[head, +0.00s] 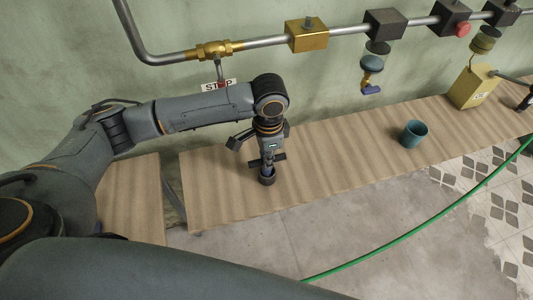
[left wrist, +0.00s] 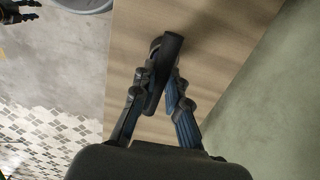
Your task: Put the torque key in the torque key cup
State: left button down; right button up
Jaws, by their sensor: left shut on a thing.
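My left gripper (head: 267,160) points down over the wooden bench and is shut on a dark tool, which I take to be the torque key (head: 267,180). The key's lower end is close to the bench top; I cannot tell whether it touches. In the left wrist view the key (left wrist: 168,62) shows as a dark bar between the two fingers, with a round end beyond. A teal cup (head: 413,134), likely the torque key cup, stands upright on the bench, well to the right of the gripper. My right gripper (left wrist: 18,12) shows partly at the left wrist view's top left corner.
The wooden bench (head: 335,165) is clear between gripper and cup. A pipe with valves (head: 215,50) runs along the wall above, with a blue-handled fitting (head: 371,75) hanging from it. A yellow box (head: 473,87) stands at the right. A green hose (head: 415,232) crosses the floor.

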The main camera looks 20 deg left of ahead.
pick_arm(q)
jog(key=shift+w+f, duration=0.45)
jog(key=shift+w, duration=0.2)
jog(key=c, duration=1.8)
grip_release()
jog(key=o, duration=0.5)
jog(key=shift+s, duration=0.15)
jog(key=shift+r, duration=0.2)
pick_arm(e)
jog(key=shift+w+d, duration=0.15)
jog(key=shift+w, duration=0.1)
